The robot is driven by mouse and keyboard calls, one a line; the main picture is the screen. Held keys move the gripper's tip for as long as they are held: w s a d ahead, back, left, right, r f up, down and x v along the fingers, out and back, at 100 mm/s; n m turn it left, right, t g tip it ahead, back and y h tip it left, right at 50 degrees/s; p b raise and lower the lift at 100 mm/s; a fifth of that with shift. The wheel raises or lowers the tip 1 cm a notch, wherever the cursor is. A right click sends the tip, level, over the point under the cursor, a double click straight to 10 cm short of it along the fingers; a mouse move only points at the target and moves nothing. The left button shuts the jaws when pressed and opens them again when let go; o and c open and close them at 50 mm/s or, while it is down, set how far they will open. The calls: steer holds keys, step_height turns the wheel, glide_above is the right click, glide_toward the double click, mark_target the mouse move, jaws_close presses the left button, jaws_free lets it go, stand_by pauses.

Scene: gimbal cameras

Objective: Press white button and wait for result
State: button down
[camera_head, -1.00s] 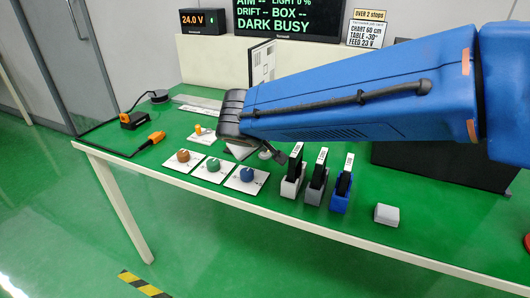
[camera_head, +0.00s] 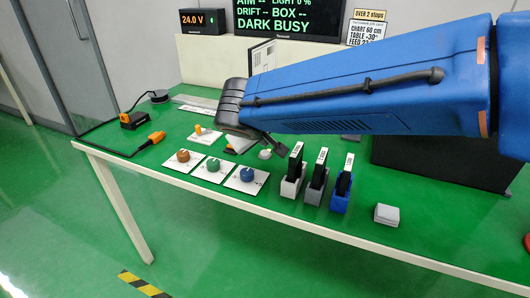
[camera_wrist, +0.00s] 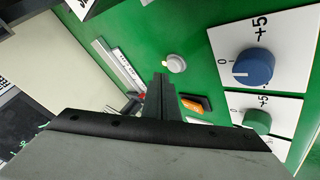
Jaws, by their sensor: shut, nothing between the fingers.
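The round white button (camera_head: 265,154) stands on the green table behind the blue dial, with a small yellow spot by it. In the wrist view the white button (camera_wrist: 176,63) is just beyond and right of my gripper's tips (camera_wrist: 160,78). My gripper (camera_head: 281,147) is shut and empty, pointing down beside the button in the head view. A gap shows between tips and button in the wrist view; I cannot tell their height difference. The dark display (camera_head: 290,25) reads "DARK BUSY"; its top line is partly cut off.
Brown (camera_head: 183,156), green (camera_head: 213,165) and blue (camera_head: 247,175) dials lie along the front. An orange lever (camera_wrist: 195,103) is close to my fingers.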

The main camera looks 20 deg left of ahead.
mark_target(264, 157)
steer(key=shift+r, duration=2.4)
